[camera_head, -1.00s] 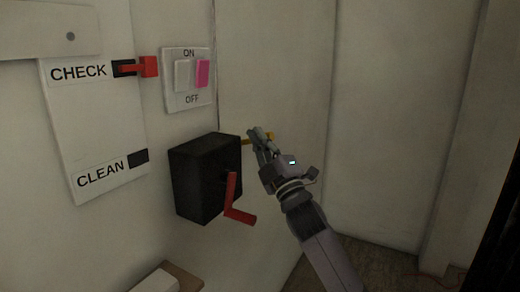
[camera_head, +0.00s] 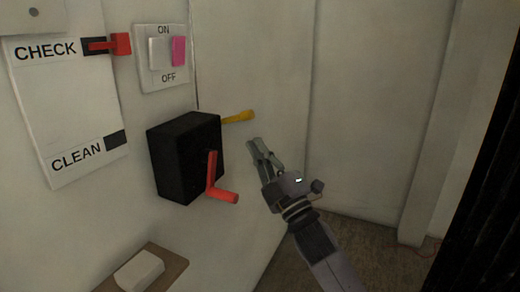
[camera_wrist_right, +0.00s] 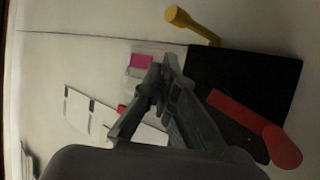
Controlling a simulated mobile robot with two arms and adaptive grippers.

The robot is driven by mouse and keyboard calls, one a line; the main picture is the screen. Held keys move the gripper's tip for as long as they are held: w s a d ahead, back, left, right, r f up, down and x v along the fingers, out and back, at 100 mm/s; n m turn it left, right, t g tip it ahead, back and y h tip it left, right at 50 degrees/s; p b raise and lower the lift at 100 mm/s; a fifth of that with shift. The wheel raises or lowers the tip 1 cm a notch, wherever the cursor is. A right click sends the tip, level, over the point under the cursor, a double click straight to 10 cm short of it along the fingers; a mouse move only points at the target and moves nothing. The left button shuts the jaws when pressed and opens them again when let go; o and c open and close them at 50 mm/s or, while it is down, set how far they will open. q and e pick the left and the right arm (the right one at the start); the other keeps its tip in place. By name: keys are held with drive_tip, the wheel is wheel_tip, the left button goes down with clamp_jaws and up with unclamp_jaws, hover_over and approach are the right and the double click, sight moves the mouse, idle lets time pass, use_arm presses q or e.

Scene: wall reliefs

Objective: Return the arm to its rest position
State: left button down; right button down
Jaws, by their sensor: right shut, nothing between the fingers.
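My right gripper (camera_head: 258,146) is shut and empty, to the right of a black box (camera_head: 180,160) on the wall. It also shows in the right wrist view (camera_wrist_right: 165,75), with the box (camera_wrist_right: 235,75) beyond it. A yellow handle (camera_head: 238,117) sticks out of the box's far side, and the gripper is apart from it. The right arm (camera_head: 325,255) rises from the bottom of the head view. The left gripper is not in view.
A switch plate (camera_head: 150,80) marked ON and OFF has a white and a pink rocker. A white panel (camera_head: 70,115) reads CHECK and CLEAN, with a red lever (camera_head: 120,44) at CHECK. A white block (camera_head: 139,271) lies below on a brown board. The floor right of the arm looks clear.

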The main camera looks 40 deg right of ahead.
drive_tip(key=shift+w+f, duration=0.1)
